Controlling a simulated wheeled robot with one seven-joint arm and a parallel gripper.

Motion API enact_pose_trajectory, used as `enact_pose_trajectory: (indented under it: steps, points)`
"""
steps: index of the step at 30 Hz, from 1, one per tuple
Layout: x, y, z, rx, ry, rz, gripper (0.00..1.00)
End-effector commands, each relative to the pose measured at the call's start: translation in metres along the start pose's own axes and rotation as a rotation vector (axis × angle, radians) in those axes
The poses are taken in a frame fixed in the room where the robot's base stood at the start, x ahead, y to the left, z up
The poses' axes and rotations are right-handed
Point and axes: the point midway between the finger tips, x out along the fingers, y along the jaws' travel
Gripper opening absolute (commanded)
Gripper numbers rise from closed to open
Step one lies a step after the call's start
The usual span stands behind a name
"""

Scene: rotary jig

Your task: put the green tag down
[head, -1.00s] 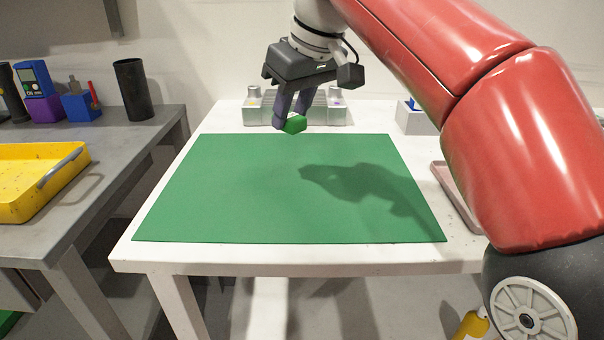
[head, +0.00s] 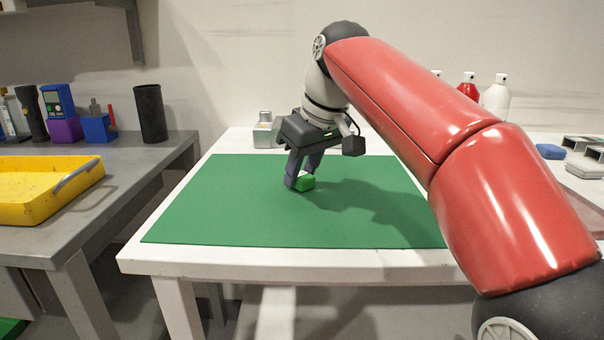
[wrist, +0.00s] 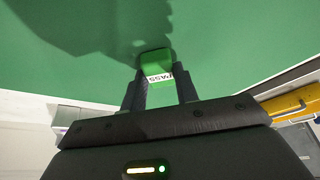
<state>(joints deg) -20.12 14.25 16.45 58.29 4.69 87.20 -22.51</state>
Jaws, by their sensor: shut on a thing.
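The green tag (head: 306,182) is a small green block between the fingertips of my gripper (head: 299,178), which is shut on it. In the head view it is low over the green mat (head: 210,200); I cannot tell whether it touches the mat. The wrist view shows the tag (wrist: 154,63) at the fingertips (wrist: 159,88), with a white label reading "PASS". Part of the tag is hidden by the fingers.
The mat around the tag is bare and lies on a white table (head: 190,262). A grey metal fixture (head: 264,132) stands behind the mat. A yellow tray (head: 40,190) is on the grey bench at left. Bottles (head: 494,98) stand at the back right.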

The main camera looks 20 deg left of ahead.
Motion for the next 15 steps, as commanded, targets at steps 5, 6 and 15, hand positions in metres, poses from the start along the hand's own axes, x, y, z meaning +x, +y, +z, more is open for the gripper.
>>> enact_pose_trajectory:
  steps: [5,6,15]
  points:
    - [0.0037,0.0,0.0018,0.0,-0.001,0.0,0.04]
    - [0.0026,0.0,0.0013,0.0,0.0,0.0,0.35]
    - [0.0025,0.0,0.0012,0.0,0.0,0.0,0.52]
